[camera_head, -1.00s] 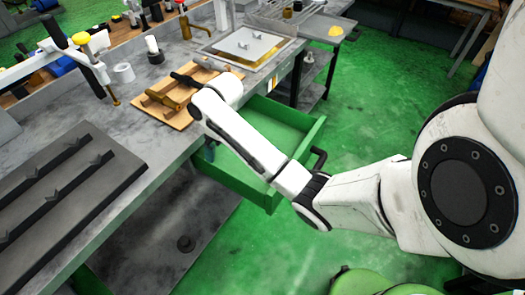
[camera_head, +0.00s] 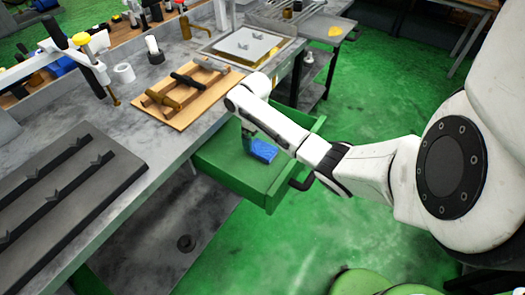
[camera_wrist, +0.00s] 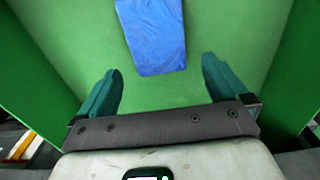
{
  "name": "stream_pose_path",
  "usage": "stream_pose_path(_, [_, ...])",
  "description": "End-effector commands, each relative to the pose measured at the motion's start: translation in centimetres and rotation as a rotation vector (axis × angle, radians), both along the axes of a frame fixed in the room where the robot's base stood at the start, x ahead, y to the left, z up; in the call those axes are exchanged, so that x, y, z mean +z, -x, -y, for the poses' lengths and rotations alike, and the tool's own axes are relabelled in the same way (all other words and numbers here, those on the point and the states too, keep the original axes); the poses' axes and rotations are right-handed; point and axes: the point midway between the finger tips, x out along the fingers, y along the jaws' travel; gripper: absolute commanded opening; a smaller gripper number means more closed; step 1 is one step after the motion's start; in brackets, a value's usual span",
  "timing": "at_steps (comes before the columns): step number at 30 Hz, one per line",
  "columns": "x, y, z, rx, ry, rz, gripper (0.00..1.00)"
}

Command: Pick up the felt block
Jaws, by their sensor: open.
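The felt block is a blue rectangular piece (camera_wrist: 155,38) lying on the floor of an open green drawer (camera_wrist: 155,88). In the head view the block (camera_head: 263,150) shows in the drawer, just beside my arm. My gripper (camera_wrist: 162,78) is open and empty inside the drawer's opening. In the wrist view its two teal fingers stand apart, with the block ahead of them and roughly centred between them. The block's far end is cut off by the top of the wrist view. In the head view my gripper's fingers are mostly hidden by my arm.
The drawer walls (camera_wrist: 292,75) rise on both sides of my gripper. The grey workbench (camera_head: 155,150) stands left of the drawer, with a wooden board (camera_head: 178,118) holding several cylindrical parts near its edge. Green floor (camera_head: 365,100) is clear to the right.

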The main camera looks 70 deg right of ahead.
Motion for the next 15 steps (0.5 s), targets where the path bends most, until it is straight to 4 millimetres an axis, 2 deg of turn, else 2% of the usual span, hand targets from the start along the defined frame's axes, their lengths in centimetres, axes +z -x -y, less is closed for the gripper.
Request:
stream_pose_path(8, [-3.8, -0.1, 0.1, 0.001, 0.000, -0.004, 1.00])
stream_pose_path(15, [-4.5, -0.2, 0.1, 0.001, 0.000, -0.001, 1.00])
